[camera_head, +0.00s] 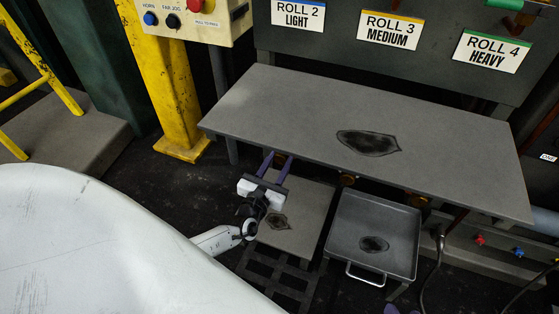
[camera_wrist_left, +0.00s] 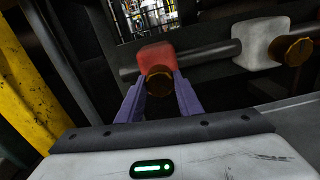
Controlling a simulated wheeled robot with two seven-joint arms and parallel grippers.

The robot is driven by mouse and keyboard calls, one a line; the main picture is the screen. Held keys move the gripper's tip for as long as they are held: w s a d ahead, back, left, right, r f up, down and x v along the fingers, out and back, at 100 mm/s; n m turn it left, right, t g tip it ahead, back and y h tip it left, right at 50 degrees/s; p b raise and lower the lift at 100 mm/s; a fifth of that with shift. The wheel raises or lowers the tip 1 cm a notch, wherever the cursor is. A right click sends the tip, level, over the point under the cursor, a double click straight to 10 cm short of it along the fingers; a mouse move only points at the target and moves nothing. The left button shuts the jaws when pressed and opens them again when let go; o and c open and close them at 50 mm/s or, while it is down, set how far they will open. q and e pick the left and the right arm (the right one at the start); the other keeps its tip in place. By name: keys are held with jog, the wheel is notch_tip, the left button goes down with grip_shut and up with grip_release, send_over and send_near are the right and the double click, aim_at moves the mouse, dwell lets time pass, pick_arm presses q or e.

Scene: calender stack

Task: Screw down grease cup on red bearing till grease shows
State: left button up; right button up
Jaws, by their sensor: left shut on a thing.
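The red bearing (camera_wrist_left: 157,55) is a red block on a dark horizontal shaft in the left wrist view. The brass grease cup (camera_wrist_left: 158,83) sits at its front, round end facing me. My left gripper (camera_wrist_left: 160,90) is shut on the grease cup, one purple finger on each side. In the head view the left gripper (camera_head: 277,161) reaches under the front edge of the grey shelf, which hides the bearing and cup. I cannot make out any grease. Two purple fingertips of my right gripper (camera_head: 402,311) show apart at the bottom edge.
A white bearing (camera_wrist_left: 258,43) with its own brass cup (camera_wrist_left: 291,50) is to the right on the shaft. The grey shelf (camera_head: 270,110) overhangs the work. A metal tray (camera_head: 345,230) and a low plate (camera_head: 310,205) with dark stains lie below. A yellow post (camera_head: 170,85) stands left.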

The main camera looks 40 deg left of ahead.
pick_arm(q)
jog(key=m, duration=0.4)
jog(key=shift+m+p, duration=0.35)
jog(key=shift+m, duration=0.85)
pick_arm(e)
jog(key=shift+d+f, duration=0.2)
jog(key=shift+f, duration=0.15)
pick_arm(q)
jog(key=shift+s, duration=0.1)
pick_arm(e)
jog(key=shift+r, duration=0.1)
pick_arm(q)
jog(key=o, duration=1)
jog(key=shift+o, duration=0.2)
jog(key=shift+s, duration=0.2)
jog(key=p+v, duration=0.3)
jog(key=v, duration=0.7)
pick_arm(e)
jog(key=shift+s+d+f+g+h, duration=0.25)
jog(key=shift+d+f+h, duration=0.1)
jog(key=shift+d+f, duration=0.1)
jog(key=shift+s+d+f+g+h, duration=0.25)
jog(key=shift+d+f+h, duration=0.1)
jog(key=shift+d+f, duration=0.1)
